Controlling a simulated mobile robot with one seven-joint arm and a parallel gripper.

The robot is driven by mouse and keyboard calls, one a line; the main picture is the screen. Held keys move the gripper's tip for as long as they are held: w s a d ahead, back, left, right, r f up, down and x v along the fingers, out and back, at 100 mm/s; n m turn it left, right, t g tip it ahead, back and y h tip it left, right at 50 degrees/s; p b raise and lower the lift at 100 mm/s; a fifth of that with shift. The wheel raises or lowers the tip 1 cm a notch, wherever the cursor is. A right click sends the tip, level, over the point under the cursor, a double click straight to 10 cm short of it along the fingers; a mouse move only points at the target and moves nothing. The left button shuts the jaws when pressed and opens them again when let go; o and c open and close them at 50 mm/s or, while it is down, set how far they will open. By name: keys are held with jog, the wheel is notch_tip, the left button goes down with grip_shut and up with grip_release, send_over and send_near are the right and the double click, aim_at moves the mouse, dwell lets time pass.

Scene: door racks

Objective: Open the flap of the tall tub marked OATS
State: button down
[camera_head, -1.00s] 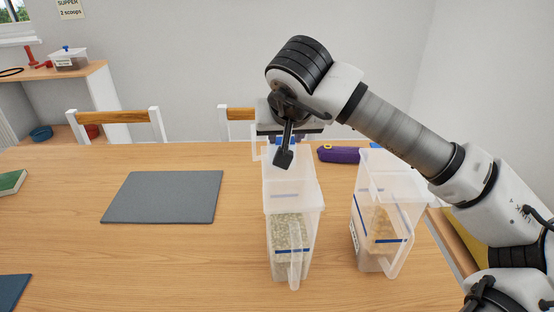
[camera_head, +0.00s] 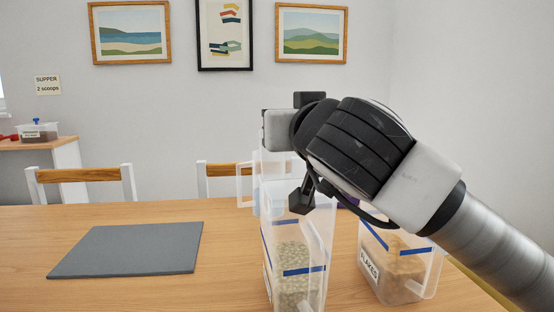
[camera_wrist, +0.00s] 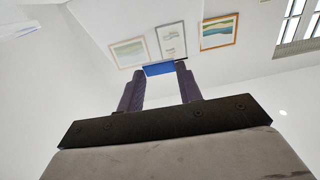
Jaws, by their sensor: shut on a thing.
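A tall clear tub (camera_head: 315,235) with pale flakes and blue bands stands on the table. Its label is turned too far to read. A clear panel (camera_head: 270,168), apparently its flap, rises above the tub's top, just below my wrist. In the wrist view my gripper (camera_wrist: 160,75) is shut on a blue tab (camera_wrist: 158,69), which shows between the fingertips. In the head view my wrist and arm hide the fingertips and part of the tub's top, so the flap's exact angle is hard to tell.
A second clear tub marked FLAKES (camera_head: 400,285) stands close on the right, under my arm. A grey mat (camera_head: 130,250) lies on the table (camera_head: 190,290) at left. Chairs (camera_head: 85,178) stand behind it. A shelf (camera_head: 45,150) holds a small lidded box (camera_head: 38,132).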

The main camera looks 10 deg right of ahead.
jog(key=shift+s+t+b, duration=0.6)
jog(key=shift+s+b, duration=0.4)
jog(key=shift+b, duration=0.3)
jog(key=shift+f, duration=0.25)
jog(key=c, duration=1.1)
grip_release()
jog(key=shift+w, duration=0.1)
jog(key=shift+o, duration=0.9)
jog(key=shift+r, duration=0.15)
jog(key=shift+s, duration=0.2)
